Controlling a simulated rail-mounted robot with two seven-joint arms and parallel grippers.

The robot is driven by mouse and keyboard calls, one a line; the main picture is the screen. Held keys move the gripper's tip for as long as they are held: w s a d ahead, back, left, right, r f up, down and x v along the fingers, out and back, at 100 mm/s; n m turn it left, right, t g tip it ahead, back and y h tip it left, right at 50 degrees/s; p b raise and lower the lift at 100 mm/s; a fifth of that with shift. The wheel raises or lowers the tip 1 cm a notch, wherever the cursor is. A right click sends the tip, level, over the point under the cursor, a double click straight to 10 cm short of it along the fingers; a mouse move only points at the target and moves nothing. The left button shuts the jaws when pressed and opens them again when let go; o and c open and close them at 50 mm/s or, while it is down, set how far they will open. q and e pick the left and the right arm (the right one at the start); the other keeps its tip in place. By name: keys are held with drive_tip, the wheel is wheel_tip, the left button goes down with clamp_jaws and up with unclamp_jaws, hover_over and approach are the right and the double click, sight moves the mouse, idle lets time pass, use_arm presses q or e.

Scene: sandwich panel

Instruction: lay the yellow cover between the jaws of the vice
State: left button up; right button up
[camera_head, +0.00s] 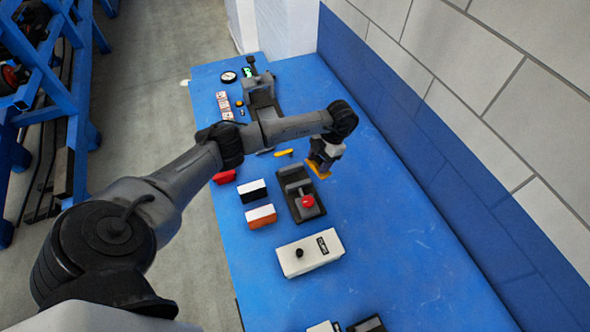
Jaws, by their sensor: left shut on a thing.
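My left gripper (321,163) is shut on a yellow piece, the yellow cover (317,171), of which only a small part shows below the fingers. It is over the blue bench, just right of a dark low fixture (295,186) with a red knob, apart from it in the picture. This fixture looks like the vice, though its jaws are hard to make out. A grey machine (261,88) behind my forearm also has a vice-like body, and its lower part is partly hidden. My right gripper is not in view.
The blue bench (400,260) is clear on the right, along the wall. A black-and-white block (252,191), an orange-and-white block (261,216) and a red piece (224,177) lie left of the fixture. A white box (310,252) is in front. A small yellow item (284,153) lies behind.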

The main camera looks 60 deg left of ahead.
use_arm(q)
drive_tip(key=s+a+f+n+t+h+b, duration=0.35)
drive_tip(key=a+f+n+b, duration=0.4)
drive_tip(key=n, duration=0.65)
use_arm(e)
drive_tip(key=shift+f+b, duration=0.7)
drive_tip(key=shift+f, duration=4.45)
use_arm(q)
drive_tip(key=n+b, duration=0.1)
drive_tip(key=b, duration=0.1)
hover_over(295, 180)
drive_tip(key=shift+t+h, duration=0.25)
drive_tip(key=shift+f, duration=3.6)
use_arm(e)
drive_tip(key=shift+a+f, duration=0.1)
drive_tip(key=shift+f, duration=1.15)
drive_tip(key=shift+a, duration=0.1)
use_arm(q)
drive_tip(key=shift+r, duration=0.1)
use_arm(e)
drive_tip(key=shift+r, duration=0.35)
use_arm(q)
drive_tip(key=shift+f, duration=0.25)
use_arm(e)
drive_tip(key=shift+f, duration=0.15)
use_arm(q)
drive_tip(key=shift+f, duration=0.35)
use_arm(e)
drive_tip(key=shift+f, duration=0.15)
